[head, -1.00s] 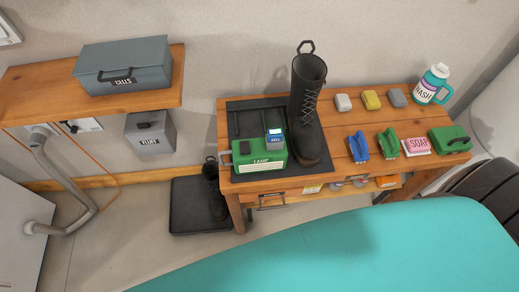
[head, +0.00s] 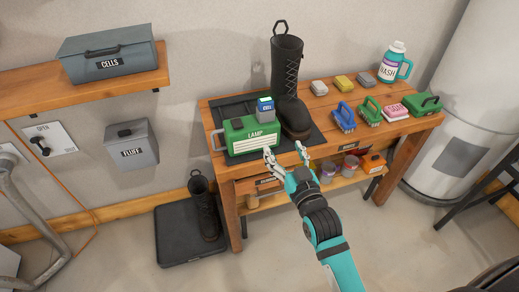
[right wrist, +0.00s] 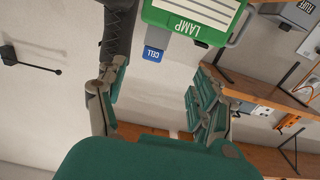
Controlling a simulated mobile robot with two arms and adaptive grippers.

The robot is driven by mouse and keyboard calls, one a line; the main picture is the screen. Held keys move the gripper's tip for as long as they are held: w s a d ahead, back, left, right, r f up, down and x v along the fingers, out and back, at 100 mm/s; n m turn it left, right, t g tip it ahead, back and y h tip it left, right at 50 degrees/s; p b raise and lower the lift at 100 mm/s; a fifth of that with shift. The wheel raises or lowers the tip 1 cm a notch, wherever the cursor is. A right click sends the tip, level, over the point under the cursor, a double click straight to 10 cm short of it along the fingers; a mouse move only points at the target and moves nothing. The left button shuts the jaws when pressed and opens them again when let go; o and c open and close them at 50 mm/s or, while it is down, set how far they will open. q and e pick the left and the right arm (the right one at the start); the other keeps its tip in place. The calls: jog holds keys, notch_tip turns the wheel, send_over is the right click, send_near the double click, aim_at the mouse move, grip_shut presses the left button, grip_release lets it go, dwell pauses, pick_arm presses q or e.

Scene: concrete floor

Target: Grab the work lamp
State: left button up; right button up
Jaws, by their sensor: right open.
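The work lamp (head: 252,141) is a green box labelled LAMP, on the dark mat at the left of the wooden bench in the head view. A grey handle sticks out at its left side. A small blue and white cell (head: 265,109) shows at its top. In the right wrist view the lamp (right wrist: 192,16) appears upside down at the top edge, with the cell (right wrist: 153,53) below it. My right gripper (head: 285,155) is open and empty, just in front of the lamp's right end and apart from it. My left gripper is not in view.
A tall black boot (head: 287,75) stands right beside the lamp. Brushes, soap (head: 394,112) and a wash bottle (head: 390,65) are farther right on the bench (head: 355,137). A shelf (head: 90,95) with a CELLS box (head: 110,65) is at left. Another boot stands on a black floor tray (head: 175,235).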

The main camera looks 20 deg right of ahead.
send_near(267, 114)
jog(key=w, duration=0.5)
jog(key=shift+w+a, duration=0.25)
jog(key=shift+w, duration=0.1)
jog(key=shift+w+f, duration=0.1)
jog(key=shift+w, duration=0.75)
jog(key=w, duration=0.4)
jog(key=shift+w, duration=0.3)
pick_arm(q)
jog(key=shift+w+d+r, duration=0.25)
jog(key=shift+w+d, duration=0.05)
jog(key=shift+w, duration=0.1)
pick_arm(e)
jog(key=shift+s, duration=0.1)
